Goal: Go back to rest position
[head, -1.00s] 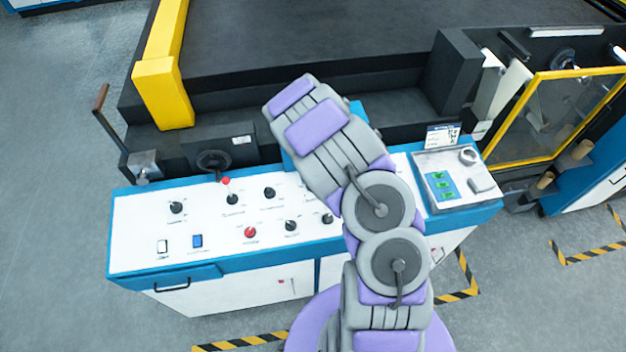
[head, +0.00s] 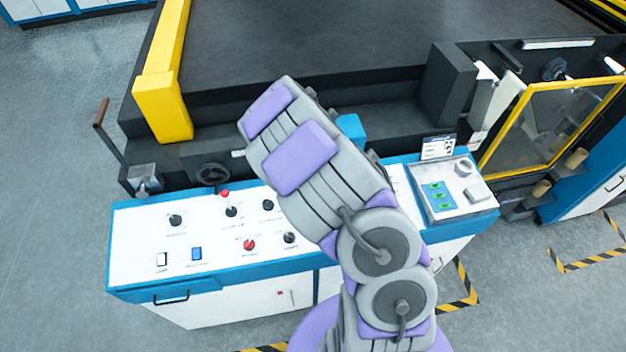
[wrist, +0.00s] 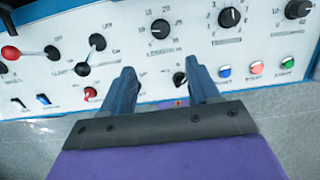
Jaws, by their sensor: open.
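My gripper (wrist: 162,85) shows in the wrist view with its two dark blue-grey fingers apart and nothing between them. The fingers point toward the white control panel (wrist: 255,40), over its near edge. In the head view my purple and grey arm rises over the right part of the control panel (head: 140,235), and it hides the gripper and some of the panel's knobs. A red-topped lever (head: 225,195) and a red knob (head: 249,244) show to the left of the arm.
A side box with green buttons (head: 440,205) stands at the panel's right end. Behind are a dark machine bed (head: 310,40), a yellow post (head: 163,105) and a yellow-framed guard (head: 545,125). A hand lever (head: 112,135) stands at the left. Open grey floor (head: 55,200) lies left.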

